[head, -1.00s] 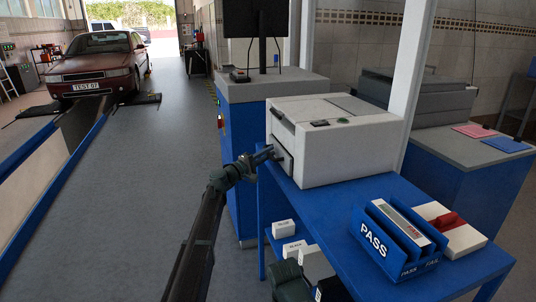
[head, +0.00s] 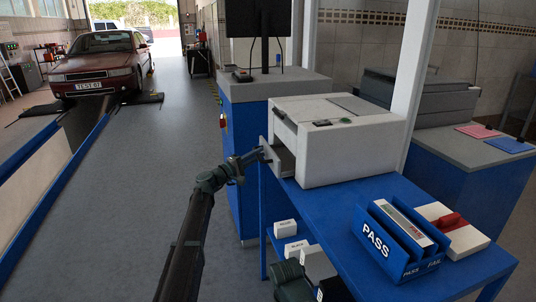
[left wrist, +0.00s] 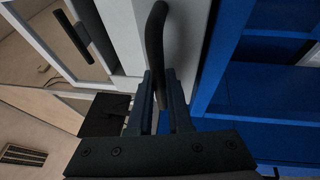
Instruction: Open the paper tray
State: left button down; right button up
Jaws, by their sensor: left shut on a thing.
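The white printer (head: 345,140) stands on a blue table. Its paper tray (head: 281,157) sticks out of the printer's left side, partly pulled out. My left gripper (head: 258,156) is at the outer end of the tray. In the left wrist view, my left gripper (left wrist: 165,95) is shut on the dark curved handle (left wrist: 154,40) of the tray, beside the pale tray front. The fingers partly hide the handle's lower end. Part of my right arm shows at the bottom of the head view, but its gripper fingers are not visible.
The blue table (head: 330,215) carries a blue PASS/FAIL holder (head: 398,240) and a white box with a red item (head: 450,228). A blue cabinet (head: 238,130) with a monitor stands behind the tray. The floor (head: 150,190) left of the table is clear.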

pick_arm(q)
jog(key=s+a, duration=0.3)
jog(key=a, duration=0.8)
jog(key=shift+s, duration=0.4)
jog(key=shift+a, duration=0.1)
jog(key=c, duration=0.8)
grip_release()
jog(key=shift+c, duration=0.2)
jog(key=b+v, duration=0.2)
jog(key=v, duration=1.1)
jog(key=shift+s+a, duration=0.15)
jog(key=shift+a, duration=0.2)
jog(key=shift+f, duration=0.1)
